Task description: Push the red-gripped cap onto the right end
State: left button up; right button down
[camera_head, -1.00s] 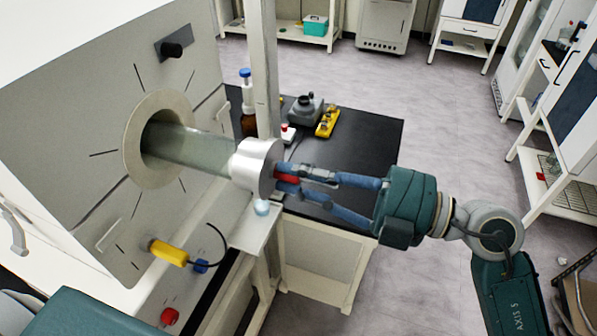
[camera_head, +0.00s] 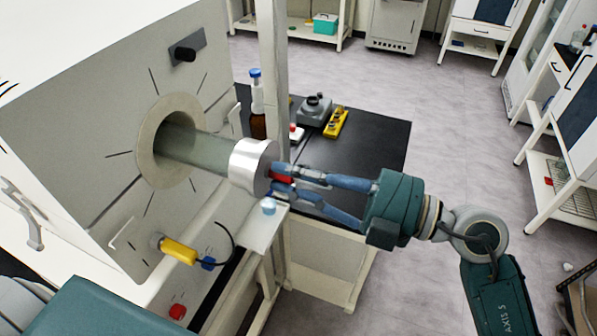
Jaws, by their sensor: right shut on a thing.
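The silver cap (camera_head: 249,165) sits at the right end of the glass tube (camera_head: 205,151), which sticks out of the round port (camera_head: 152,172) in the white machine. Its red grip (camera_head: 282,178) faces right. My right gripper (camera_head: 279,180) is shut on the red grip, with its blue fingers above and below it. The cap's rim meets or overlaps the tube end; how deep it sits cannot be told. A teal part of my left arm (camera_head: 120,308) shows at the lower left; the left gripper is out of view.
A white post (camera_head: 275,80) stands just behind the cap. A black-topped table (camera_head: 375,150) behind holds a brown bottle (camera_head: 258,124), a grey device (camera_head: 314,110) and a yellow block (camera_head: 336,122). A small shelf (camera_head: 258,232) lies below the cap. Open floor is at the right.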

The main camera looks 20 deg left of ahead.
aim_at(268, 170)
jog(key=shift+a+r, duration=0.1)
dwell(0.6)
jog(key=shift+a+p, duration=0.85)
jog(key=shift+a, duration=0.45)
jog(key=c, duration=1.6)
grip_release()
jog(key=shift+a, duration=0.15)
jog(key=shift+o, duration=0.2)
jog(key=shift+d, duration=1.15)
jog(key=d+p, duration=0.1)
jog(key=d, duration=0.4)
jog(key=shift+a, duration=0.1)
